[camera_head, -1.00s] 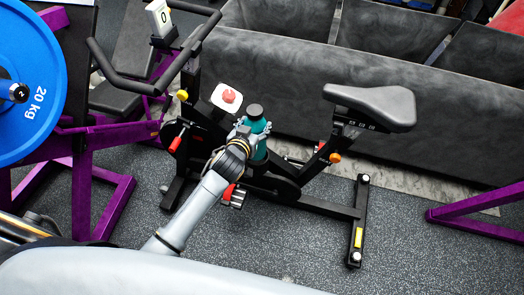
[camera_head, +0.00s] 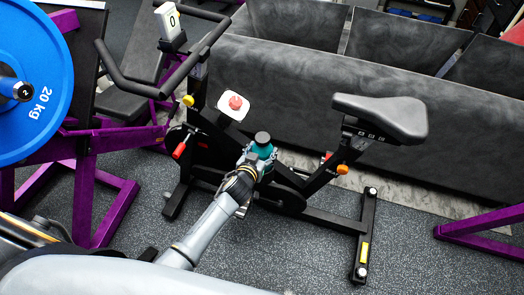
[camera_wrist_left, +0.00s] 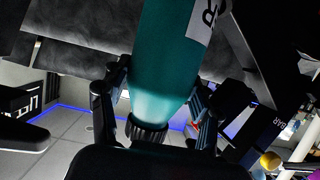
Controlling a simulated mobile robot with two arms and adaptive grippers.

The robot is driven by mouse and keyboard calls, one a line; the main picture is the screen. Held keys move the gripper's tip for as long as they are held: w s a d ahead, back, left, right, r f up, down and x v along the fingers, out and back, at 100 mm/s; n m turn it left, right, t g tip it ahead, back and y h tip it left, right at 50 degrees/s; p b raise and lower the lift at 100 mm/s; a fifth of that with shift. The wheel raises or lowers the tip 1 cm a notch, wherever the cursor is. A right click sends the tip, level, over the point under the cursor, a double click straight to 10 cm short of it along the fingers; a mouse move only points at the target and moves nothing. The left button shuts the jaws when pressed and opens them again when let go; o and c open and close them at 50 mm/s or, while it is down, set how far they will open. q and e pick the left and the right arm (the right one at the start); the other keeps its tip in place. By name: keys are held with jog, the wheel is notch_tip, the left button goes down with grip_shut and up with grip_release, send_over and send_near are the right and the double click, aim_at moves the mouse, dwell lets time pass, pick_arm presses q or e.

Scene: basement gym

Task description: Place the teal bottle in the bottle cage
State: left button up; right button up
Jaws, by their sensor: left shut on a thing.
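The teal bottle (camera_head: 263,150) with a dark cap is held by my left gripper (camera_head: 252,163) over the middle of the exercise bike (camera_head: 284,198), cap up. In the left wrist view the teal bottle (camera_wrist_left: 165,62) fills the middle, with its ribbed dark cap low in the picture. The fingers of my left gripper (camera_wrist_left: 155,110) press on both its sides. I cannot make out the bottle cage; the bottle, gripper and arm cover part of the bike frame. I cannot tell whether the bottle touches the frame. My right gripper is not in view.
The bike's saddle (camera_head: 385,117) is to the right and its handlebars (camera_head: 165,80) are up left. A white square piece (camera_head: 226,110) with a red top sits close behind the bottle. A purple rack (camera_head: 85,190) with a blue weight plate stands left. A grey padded wall (camera_head: 300,85) runs behind.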

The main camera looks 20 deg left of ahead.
pick_arm(q)
jog(key=shift+f, duration=0.15)
jog(key=o, duration=1.6)
jog(key=shift+c, duration=0.2)
jog(key=shift+r, duration=0.3)
jog(key=p+v, duration=0.1)
jog(key=v, duration=1.1)
jog(key=shift+f, duration=0.15)
